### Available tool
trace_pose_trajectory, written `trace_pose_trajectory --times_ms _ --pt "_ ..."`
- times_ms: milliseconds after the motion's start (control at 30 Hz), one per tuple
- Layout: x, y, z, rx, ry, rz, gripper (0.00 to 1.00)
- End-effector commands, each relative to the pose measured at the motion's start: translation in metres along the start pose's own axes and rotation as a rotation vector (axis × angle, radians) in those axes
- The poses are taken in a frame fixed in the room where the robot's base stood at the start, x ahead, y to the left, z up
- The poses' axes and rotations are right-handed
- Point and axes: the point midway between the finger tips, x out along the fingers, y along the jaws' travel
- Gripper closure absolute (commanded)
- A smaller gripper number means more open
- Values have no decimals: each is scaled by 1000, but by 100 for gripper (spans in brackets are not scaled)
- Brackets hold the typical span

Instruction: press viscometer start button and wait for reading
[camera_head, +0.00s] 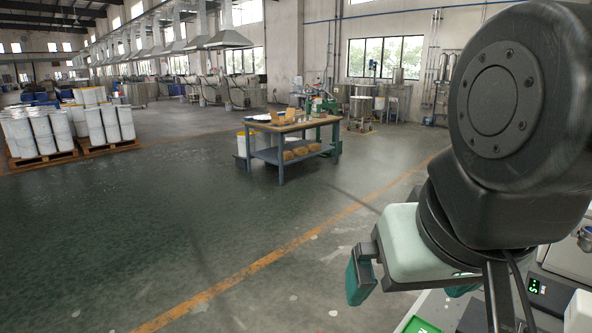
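My gripper (410,290) is at the lower right, over the edge of a light bench. Its pale green body carries two teal fingers set wide apart, with nothing seen between them. A grey device with a small dark display showing green characters (536,288) stands at the right edge, right of my gripper. It may be the viscometer, but most of it is cut off or behind my arm. The characters are too small to read surely. I cannot make out a start button.
A green panel with white marking (421,325) lies on the bench at the bottom edge. A wooden-topped workbench (290,125) stands mid-floor. White drums on pallets (45,158) stand at the left. The floor left of my gripper is clear. My arm hides much of the right side.

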Motion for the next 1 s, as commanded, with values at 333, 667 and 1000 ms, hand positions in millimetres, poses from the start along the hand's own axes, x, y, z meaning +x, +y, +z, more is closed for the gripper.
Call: trace_pose_trajectory --times_ms 333,667,1000 --pt "0 0 0 1 0 -1 41" --pt "0 0 -1 2 0 -1 92" --pt "0 0 -1 2 -1 -1 100"
